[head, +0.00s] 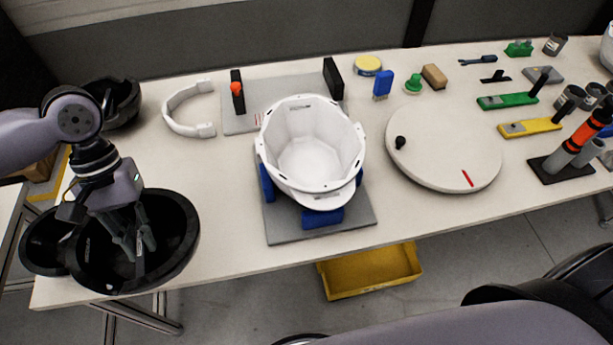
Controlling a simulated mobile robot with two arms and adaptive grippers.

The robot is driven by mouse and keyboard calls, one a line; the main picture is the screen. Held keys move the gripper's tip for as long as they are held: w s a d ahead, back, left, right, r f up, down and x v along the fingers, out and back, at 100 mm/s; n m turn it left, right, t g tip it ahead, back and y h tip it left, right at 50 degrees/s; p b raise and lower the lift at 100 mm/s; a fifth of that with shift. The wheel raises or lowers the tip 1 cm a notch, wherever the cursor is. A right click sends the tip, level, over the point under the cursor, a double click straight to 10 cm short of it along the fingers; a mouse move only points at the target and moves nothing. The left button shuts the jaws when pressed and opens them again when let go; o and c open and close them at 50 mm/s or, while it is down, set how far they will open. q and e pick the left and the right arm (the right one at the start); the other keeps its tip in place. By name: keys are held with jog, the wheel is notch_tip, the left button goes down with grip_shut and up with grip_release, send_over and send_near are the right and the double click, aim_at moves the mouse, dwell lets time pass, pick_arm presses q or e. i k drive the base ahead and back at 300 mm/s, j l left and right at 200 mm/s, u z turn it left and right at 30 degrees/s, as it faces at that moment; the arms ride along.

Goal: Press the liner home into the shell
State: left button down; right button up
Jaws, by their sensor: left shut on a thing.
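The white shell (312,178) sits open side up in blue supports (323,218) on a grey base plate (350,208) at the middle of the table. Its inside looks empty. A black bowl-shaped liner (177,222) is open side up at the table's front left corner. My left gripper (138,248) reaches down inside it from above, with its fingers shut on it. The exact place of the grip is hard to see against the black. Whether the liner touches the table cannot be told. My right gripper is not in view.
Another black bowl (42,242) lies left of the liner, and one (122,103) stands behind. A white curved band (186,110) lies between them and the shell. A round turntable (445,150) is right of the shell, with several tools beyond. A yellow bin (370,272) is below the front edge.

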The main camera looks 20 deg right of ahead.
aim_at(313, 153)
jog(key=k+z, duration=0.25)
jog(key=z, duration=0.2)
jog(key=k+l+z, duration=0.1)
jog(key=z, duration=0.35)
jog(key=k+j+z, duration=0.1)
jog(key=j+z, duration=0.15)
jog(key=k+j+z, duration=0.25)
jog(key=j, duration=0.2)
jog(key=j+z, duration=0.25)
jog(key=k+j+z, duration=0.25)
jog(key=k+j, duration=0.1)
jog(key=j, duration=0.35)
jog(key=i, duration=0.45)
